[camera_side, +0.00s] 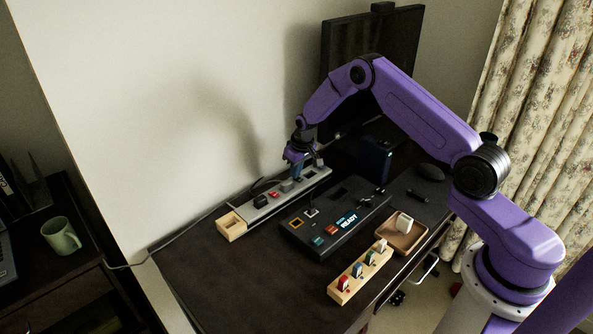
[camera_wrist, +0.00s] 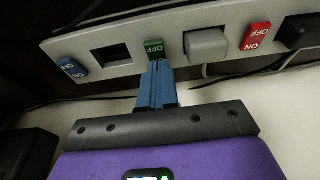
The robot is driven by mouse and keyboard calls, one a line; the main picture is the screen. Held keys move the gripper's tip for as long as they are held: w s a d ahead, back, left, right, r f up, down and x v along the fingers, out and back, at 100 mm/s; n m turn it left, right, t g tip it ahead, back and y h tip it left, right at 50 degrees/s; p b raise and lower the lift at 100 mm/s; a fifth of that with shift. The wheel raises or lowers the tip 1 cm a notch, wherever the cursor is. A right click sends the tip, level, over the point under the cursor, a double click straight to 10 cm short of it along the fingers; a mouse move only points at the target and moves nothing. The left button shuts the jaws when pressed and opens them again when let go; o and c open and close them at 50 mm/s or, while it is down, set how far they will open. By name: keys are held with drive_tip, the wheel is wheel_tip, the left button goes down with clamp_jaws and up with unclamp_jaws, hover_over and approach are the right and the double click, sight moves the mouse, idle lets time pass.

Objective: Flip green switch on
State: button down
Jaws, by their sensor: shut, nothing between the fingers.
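The green switch (camera_wrist: 154,48) sits in the grey power strip (camera_wrist: 130,62) and carries the word OFF in the wrist view. My gripper (camera_wrist: 157,66) is shut, its blue fingers together with nothing between them. The fingertips are right at the near edge of the green switch; I cannot tell whether they touch it. In the side view my gripper (camera_side: 297,177) is over the right part of the power strip (camera_side: 262,207), and it hides the green switch there.
Along the strip are a blue switch (camera_wrist: 72,68), an empty socket (camera_wrist: 112,57), a grey plug (camera_wrist: 206,43), a red switch (camera_wrist: 256,36) and a black plug (camera_wrist: 302,30). A black console (camera_side: 318,245), a wooden rack (camera_side: 345,292) and a brown tray (camera_side: 412,240) lie in front.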

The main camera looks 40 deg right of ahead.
drive_tip(key=shift+s+f+g, duration=0.15)
drive_tip(key=shift+s+f, duration=0.1)
drive_tip(key=shift+s, duration=0.35)
drive_tip(key=shift+s+f+g, duration=0.15)
drive_tip(key=shift+s+f, duration=0.05)
drive_tip(key=shift+s, duration=0.4)
wheel_tip(320, 180, up, 14)
drive_tip(key=s, duration=0.2)
drive_tip(key=shift+r, duration=0.2)
drive_tip(key=shift+a, duration=0.1)
